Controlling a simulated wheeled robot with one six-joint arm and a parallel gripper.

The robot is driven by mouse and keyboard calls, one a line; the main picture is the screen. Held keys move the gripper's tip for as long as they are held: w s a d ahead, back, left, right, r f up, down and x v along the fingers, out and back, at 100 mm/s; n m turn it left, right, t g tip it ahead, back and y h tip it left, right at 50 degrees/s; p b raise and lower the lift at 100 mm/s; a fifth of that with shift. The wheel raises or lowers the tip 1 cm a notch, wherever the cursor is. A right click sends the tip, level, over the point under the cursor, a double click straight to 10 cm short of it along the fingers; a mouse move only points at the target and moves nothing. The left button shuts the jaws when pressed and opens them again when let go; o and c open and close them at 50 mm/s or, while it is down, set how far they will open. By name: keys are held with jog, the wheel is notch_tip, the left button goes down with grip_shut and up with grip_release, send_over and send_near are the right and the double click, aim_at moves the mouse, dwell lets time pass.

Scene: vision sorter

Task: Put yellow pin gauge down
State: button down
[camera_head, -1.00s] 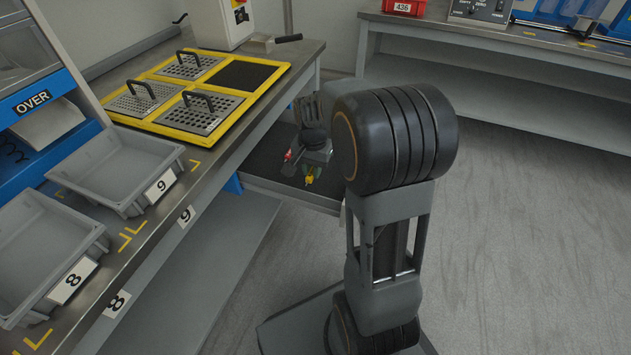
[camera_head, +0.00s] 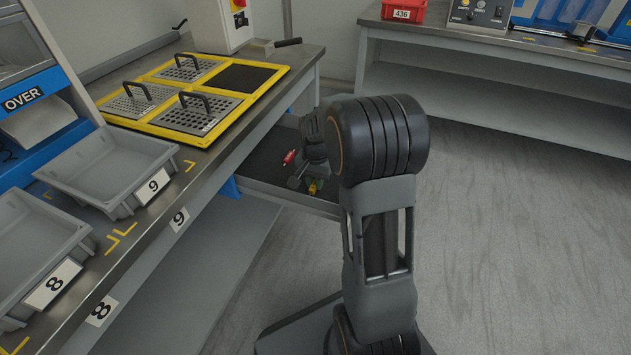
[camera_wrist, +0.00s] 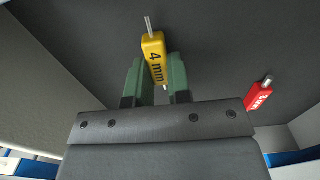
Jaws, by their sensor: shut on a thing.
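The yellow pin gauge (camera_wrist: 153,55), marked "4 mm" with a thin metal pin at its end, sits between the green fingers of my gripper (camera_wrist: 158,80) in the wrist view. My gripper is shut on it. In the head view the yellow gauge (camera_head: 313,187) shows as a small spot at my gripper (camera_head: 304,180), low inside the open drawer (camera_head: 260,187). I cannot tell whether the gauge touches the drawer floor.
A red pin gauge (camera_wrist: 259,94) lies in the drawer near my gripper; it also shows in the head view (camera_head: 289,157). The bench above holds a yellow-framed tray (camera_head: 160,122) and grey bins numbered 9 (camera_head: 100,180) and 8 (camera_head: 30,250). Dark drawer floor around the gauges is bare.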

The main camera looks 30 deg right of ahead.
jog(key=shift+f, duration=0.15)
jog(key=c, duration=1.1)
grip_release()
jog(key=shift+o, duration=0.2)
notch_tip(320, 180, up, 12)
jog(key=p, duration=0.5)
jog(key=s+a+r+n+t, duration=0.1)
jog(key=s+a+n, duration=0.3)
jog(key=s, duration=0.4)
jog(key=s+a+r+n+t, duration=0.1)
jog(key=s+a+n, duration=0.4)
jog(key=s, duration=0.3)
jog(key=shift+s+a+n+t, duration=0.2)
jog(key=shift+a+n+t, duration=0.1)
jog(key=shift+a+t, duration=0.15)
